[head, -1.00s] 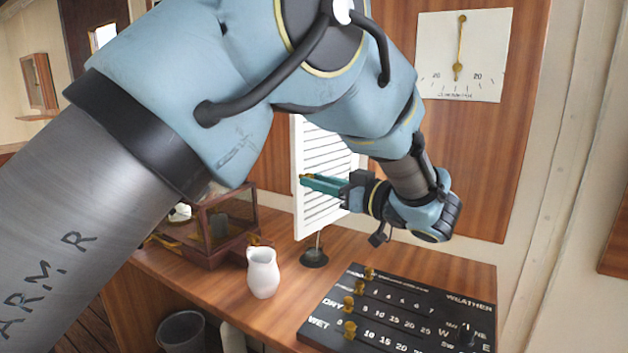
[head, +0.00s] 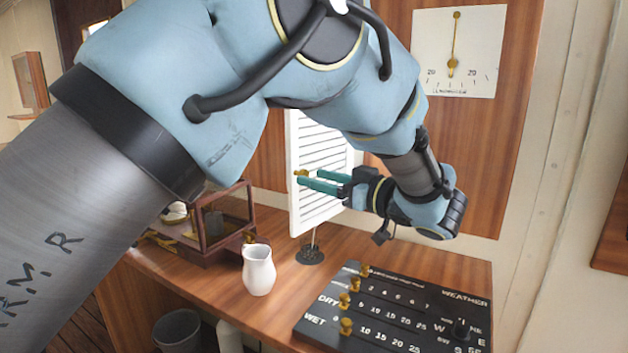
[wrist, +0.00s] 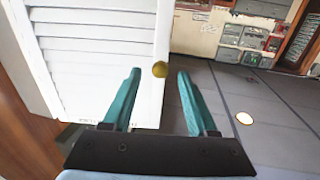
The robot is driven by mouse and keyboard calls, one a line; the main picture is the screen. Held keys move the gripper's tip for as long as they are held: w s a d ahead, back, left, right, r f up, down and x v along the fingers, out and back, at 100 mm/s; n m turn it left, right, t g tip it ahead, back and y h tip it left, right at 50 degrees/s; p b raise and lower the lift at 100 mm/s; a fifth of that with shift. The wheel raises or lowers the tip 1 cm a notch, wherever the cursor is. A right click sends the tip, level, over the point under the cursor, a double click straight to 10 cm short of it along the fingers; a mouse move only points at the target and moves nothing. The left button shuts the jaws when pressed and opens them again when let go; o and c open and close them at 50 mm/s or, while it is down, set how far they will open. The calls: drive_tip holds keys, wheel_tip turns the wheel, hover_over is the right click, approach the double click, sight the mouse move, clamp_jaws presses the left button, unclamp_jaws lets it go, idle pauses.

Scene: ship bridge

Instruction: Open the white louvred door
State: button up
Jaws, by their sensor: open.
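The white louvred door (head: 312,207) stands above the wooden desk, out at an angle from the panelled wall. My arm hides its upper part. It fills the left of the wrist view (wrist: 95,62). A small brass knob (head: 301,173) sits by its free edge. My gripper (head: 307,178) is open and empty, with its teal fingers reaching across the door's face to the knob. In the wrist view the knob (wrist: 160,69) lies between the two fingertips (wrist: 160,76). I cannot tell whether either finger touches it.
A white jug (head: 258,270), a wood-framed glass case (head: 205,235) and a black weather board (head: 400,310) with brass knobs stand on the desk (head: 215,290). A thin stand with a dark base (head: 310,255) is below the door. Open floor (wrist: 240,95) shows beyond the door's edge.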

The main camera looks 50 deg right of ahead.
drive_tip(key=s+b, duration=0.2)
drive_tip(key=s, duration=0.7)
drive_tip(key=shift+s+a+b, duration=0.15)
drive_tip(key=shift+a+b, duration=0.15)
drive_tip(key=shift+b, duration=0.05)
drive_tip(key=shift+a, duration=0.15)
